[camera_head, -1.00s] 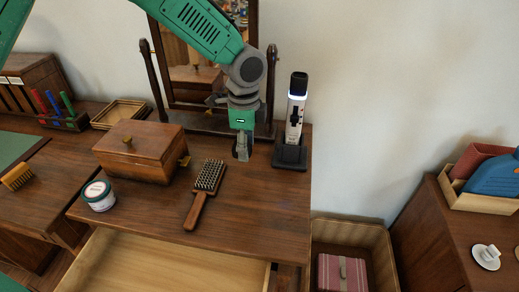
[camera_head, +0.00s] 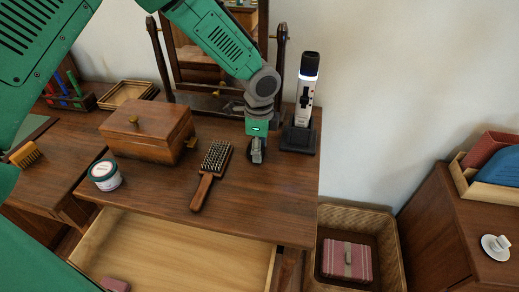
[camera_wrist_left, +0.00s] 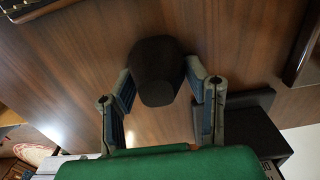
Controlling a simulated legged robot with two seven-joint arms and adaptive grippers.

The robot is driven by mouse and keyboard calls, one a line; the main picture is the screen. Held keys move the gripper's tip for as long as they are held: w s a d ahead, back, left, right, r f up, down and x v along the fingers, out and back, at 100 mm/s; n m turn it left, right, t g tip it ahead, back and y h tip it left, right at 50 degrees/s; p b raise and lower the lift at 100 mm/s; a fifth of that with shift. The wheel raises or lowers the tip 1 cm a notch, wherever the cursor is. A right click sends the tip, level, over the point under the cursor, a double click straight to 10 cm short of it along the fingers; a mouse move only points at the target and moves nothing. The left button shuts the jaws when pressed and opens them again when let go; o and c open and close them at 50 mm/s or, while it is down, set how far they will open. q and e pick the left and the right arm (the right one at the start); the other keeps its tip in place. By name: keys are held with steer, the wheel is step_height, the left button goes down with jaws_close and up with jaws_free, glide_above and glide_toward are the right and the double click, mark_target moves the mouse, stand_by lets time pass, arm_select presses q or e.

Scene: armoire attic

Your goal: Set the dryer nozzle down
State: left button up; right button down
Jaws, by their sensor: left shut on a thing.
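The dryer nozzle (camera_wrist_left: 157,72) is a dark, blunt piece held between the two fingers in the left wrist view, above brown wood. My left gripper (camera_head: 257,155) is shut on it, over the right part of the vanity top (camera_head: 285,195). In the head view the nozzle is hard to tell from the dark fingers. I cannot tell whether it touches the wood. A white and black device (camera_head: 304,100) stands upright in a black base (camera_head: 297,138), just right of and behind the gripper. My right gripper is not in view.
A bristle brush (camera_head: 213,160) lies left of the gripper. A wooden box (camera_head: 150,135) and a white jar (camera_head: 105,177) stand farther left. A mirror stand (camera_head: 279,70) rises behind. An open drawer (camera_head: 175,250) juts out in front. The vanity's front right is clear.

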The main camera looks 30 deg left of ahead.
arm_select(q)
steer(key=shift+d, duration=0.45)
steer(key=o, duration=1.1)
steer(key=shift+a+f, duration=0.1)
steer(key=shift+a, duration=0.25)
steer(key=shift+r, duration=0.25)
steer(key=r+p, duration=0.1)
steer(key=r, duration=0.4)
steer(key=r+p, duration=0.1)
steer(key=r, duration=0.4)
steer(key=shift+d+r, duration=0.2)
steer(key=shift+r, duration=0.2)
steer(key=shift+a+r, duration=0.15)
steer(key=shift+r, duration=0.4)
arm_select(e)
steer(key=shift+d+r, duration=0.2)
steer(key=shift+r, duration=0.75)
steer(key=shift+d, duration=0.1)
